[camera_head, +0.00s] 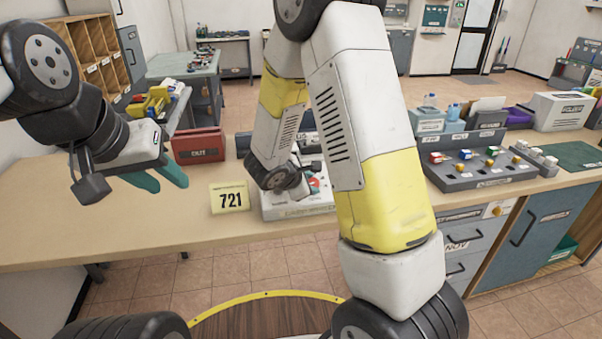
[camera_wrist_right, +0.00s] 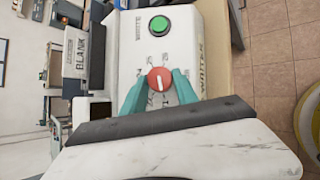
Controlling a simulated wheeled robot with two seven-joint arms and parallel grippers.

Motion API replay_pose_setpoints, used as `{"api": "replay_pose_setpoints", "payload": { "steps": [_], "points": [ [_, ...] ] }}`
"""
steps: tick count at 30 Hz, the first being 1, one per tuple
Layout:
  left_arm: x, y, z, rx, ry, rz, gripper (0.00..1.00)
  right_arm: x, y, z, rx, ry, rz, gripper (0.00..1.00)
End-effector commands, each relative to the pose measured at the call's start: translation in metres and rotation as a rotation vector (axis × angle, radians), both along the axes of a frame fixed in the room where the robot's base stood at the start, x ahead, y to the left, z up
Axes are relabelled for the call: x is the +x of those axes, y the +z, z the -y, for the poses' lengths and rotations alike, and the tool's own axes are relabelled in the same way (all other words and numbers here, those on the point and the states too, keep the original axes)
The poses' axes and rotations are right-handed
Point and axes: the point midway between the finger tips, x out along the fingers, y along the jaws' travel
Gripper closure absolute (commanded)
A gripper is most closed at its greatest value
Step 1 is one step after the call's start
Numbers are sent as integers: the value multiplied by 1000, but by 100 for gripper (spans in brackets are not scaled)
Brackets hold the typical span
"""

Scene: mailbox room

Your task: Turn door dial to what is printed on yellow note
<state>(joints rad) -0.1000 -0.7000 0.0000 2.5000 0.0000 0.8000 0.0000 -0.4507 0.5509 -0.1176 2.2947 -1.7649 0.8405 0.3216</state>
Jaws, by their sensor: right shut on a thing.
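In the head view those fingers are largely hidden. My left gripper (camera_head: 168,183) hangs over the counter left of the note, its teal fingers apart and empty.
A green button (camera_wrist_right: 159,26) sits beyond the dial on the same box. A red "OUT" tray (camera_head: 199,146) stands behind the note. A grey panel (camera_head: 480,172) with several coloured knobs is on the right. The counter's left front is clear.

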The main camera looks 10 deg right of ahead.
Motion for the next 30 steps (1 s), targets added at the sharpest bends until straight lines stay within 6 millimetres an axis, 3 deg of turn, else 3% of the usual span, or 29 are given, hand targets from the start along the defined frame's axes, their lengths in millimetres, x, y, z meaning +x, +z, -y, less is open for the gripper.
{"api": "replay_pose_setpoints", "payload": {
  "steps": [1,3,4,14,30],
  "points": [
    [0,0,0,0,0,0,64,0,1,0,-2,1,1,59],
    [0,0,0,0,0,0,64,0,1,0,-1,0,1,45],
    [0,0,0,0,0,0,64,0,1,0,-1,0,1,44],
    [0,0,0,0,0,0,64,-1,2,-2,0,1,1,44],
    [0,0,0,0,0,0,64,-43,48,-39,0,1,2,44]
  ]
}}
